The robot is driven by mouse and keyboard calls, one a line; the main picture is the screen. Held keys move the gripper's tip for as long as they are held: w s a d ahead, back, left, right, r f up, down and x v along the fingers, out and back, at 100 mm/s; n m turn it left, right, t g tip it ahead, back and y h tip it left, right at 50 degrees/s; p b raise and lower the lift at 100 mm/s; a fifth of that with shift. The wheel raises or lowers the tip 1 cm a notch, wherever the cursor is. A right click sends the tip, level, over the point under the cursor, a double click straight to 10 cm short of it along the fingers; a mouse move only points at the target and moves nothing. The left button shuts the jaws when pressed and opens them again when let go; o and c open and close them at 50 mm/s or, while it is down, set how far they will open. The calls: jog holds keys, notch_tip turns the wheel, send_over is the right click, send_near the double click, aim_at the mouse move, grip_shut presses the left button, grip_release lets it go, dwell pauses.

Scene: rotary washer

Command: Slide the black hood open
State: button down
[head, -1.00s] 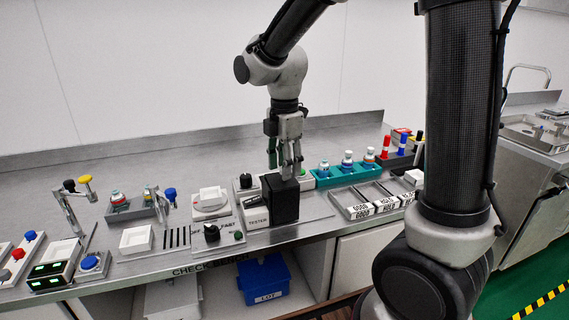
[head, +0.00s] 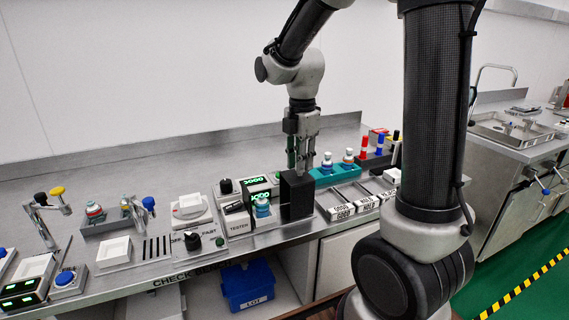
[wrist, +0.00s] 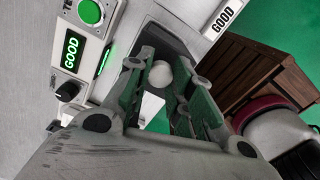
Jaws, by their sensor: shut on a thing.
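The black hood (head: 297,197) stands upright at the right end of the white tester (head: 238,226), beside a blue-capped vial (head: 262,208) that is uncovered. My gripper (head: 303,168) points down at the top of the hood. In the wrist view my gripper (wrist: 165,85) has its green-padded fingers closed around a pale round knob (wrist: 159,74). The dark hood top (wrist: 190,28) shows behind the knob. The tester's display (wrist: 71,50) reads GOOD in green, next to a lit green button (wrist: 90,11).
A teal rack (head: 338,175) with several capped vials stands just right of the hood. Trays labelled GOOD and HOLD (head: 360,203) lie in front of it. A switch panel with a black knob (head: 192,241) is left of the tester. A blue bin (head: 246,286) sits below.

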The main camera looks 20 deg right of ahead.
jog(key=shift+d, duration=0.1)
jog(key=c, duration=1.2)
grip_release()
jog(key=shift+d, duration=0.1)
jog(key=shift+r, duration=0.1)
notch_tip(320, 180, up, 12)
